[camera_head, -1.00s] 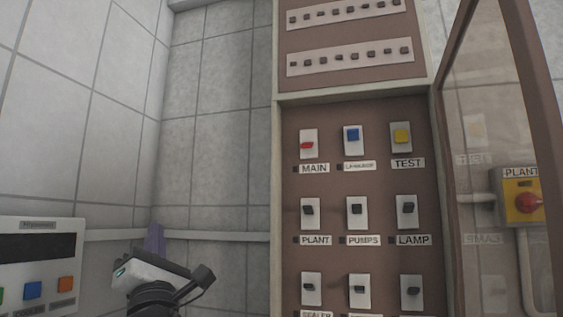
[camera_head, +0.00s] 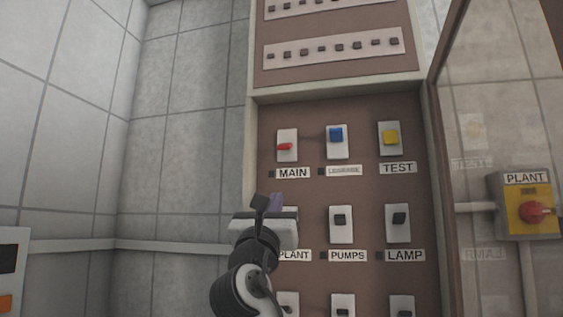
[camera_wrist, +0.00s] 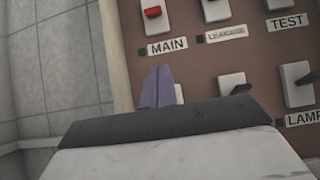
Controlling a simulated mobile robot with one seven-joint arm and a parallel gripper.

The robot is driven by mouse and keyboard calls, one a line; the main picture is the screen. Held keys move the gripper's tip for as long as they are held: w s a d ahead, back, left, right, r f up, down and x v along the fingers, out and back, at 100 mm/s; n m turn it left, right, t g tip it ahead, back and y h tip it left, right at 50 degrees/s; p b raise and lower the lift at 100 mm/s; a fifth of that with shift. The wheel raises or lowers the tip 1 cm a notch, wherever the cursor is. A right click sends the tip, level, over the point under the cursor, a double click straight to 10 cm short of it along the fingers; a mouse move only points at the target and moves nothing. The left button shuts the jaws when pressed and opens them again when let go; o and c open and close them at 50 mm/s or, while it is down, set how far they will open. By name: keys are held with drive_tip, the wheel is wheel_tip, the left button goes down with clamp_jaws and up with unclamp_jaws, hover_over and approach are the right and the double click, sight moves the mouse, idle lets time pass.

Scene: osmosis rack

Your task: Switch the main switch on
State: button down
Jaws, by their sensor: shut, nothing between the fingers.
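The main switch is a red toggle (camera_head: 285,147) on a white plate above the MAIN label, at the top left of the brown panel (camera_head: 365,190). In the wrist view the red toggle (camera_wrist: 152,11) is at the top edge. My gripper (camera_head: 276,202) is below the MAIN label, in front of the PLANT switch, which it mostly hides. Its purple fingers (camera_wrist: 157,88) are shut and empty, pointing up towards the MAIN label in the wrist view. They appear apart from the red toggle.
A blue switch (camera_head: 336,135) and a yellow TEST switch (camera_head: 390,138) are right of MAIN. Black switches for PUMPS (camera_head: 341,222) and LAMP (camera_head: 399,220) are lower. An open glass door (camera_head: 437,150) stands at the right. Tiled wall is left.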

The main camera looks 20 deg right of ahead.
sight(284, 147)
drive_tip(key=p+x, duration=0.5)
drive_tip(key=x, duration=0.4)
drive_tip(key=shift+w+r, duration=0.15)
drive_tip(key=shift+r, duration=0.2)
drive_tip(key=r, duration=0.1)
drive_tip(key=r+p, duration=0.1)
drive_tip(key=r, duration=0.1)
drive_tip(key=shift+s+a+p, duration=0.15)
drive_tip(key=shift+s+p, duration=0.15)
drive_tip(key=shift+s+a+r, duration=0.15)
drive_tip(key=shift+s+r, duration=0.05)
drive_tip(key=shift+r, duration=0.05)
drive_tip(key=shift+s, duration=0.15)
